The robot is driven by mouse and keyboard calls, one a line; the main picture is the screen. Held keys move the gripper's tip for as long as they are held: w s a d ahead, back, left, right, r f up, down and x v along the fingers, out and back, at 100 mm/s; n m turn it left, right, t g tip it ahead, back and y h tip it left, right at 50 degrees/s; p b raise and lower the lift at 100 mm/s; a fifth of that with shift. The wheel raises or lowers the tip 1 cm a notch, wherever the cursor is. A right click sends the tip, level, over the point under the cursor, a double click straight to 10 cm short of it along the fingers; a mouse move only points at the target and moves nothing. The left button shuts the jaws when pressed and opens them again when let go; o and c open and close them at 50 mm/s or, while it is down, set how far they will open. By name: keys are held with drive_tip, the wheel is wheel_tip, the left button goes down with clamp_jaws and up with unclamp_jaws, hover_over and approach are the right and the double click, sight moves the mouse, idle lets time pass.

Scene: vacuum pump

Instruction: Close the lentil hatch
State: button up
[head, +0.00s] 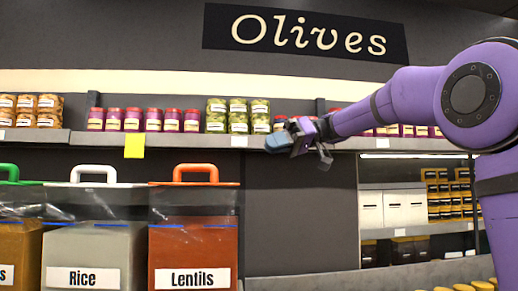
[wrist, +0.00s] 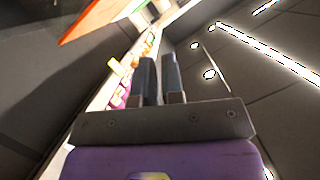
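The lentil bin (head: 193,255) is a clear container of orange-red lentils with a "Lentils" label, at the lower middle-left of the head view. Its hatch has an orange handle (head: 196,173) standing upright on an orange top edge. I cannot tell how far the hatch is open. My gripper (head: 300,143) is up and to the right of the bin, in front of the jar shelf, touching nothing I can see. In the wrist view its two dark fingers (wrist: 161,78) stand with a narrow gap between them and nothing in it.
The rice bin (head: 95,250) with a white handle stands left of the lentil bin, and a brown bin (head: 17,250) with a green handle is further left. A shelf (head: 180,140) of jars runs behind. A dark bare panel (head: 295,215) lies right of the bin.

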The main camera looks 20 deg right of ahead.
drive_tip(key=o, duration=0.3)
drive_tip(key=shift+a, duration=0.15)
drive_tip(key=shift+o, duration=1.3)
drive_tip(key=s+a+n+g+h, duration=0.1)
drive_tip(key=a+n+h, duration=0.1)
drive_tip(key=a+h, duration=0.3)
drive_tip(key=a+r, duration=0.1)
drive_tip(key=a, duration=0.1)
drive_tip(key=shift+s+a+n+h, duration=0.15)
drive_tip(key=shift+a+n+h, duration=0.15)
drive_tip(key=shift+a+n, duration=0.1)
drive_tip(key=s+a+r+n+t+h, duration=0.1)
drive_tip(key=a+r+t+h, duration=0.2)
drive_tip(key=a+r+h, duration=0.15)
drive_tip(key=shift+h, duration=0.35)
drive_tip(key=x, duration=1.1)
drive_tip(key=shift+s+a, duration=0.2)
drive_tip(key=shift+a, duration=0.15)
clamp_jaws()
drive_tip(key=shift+f, duration=0.15)
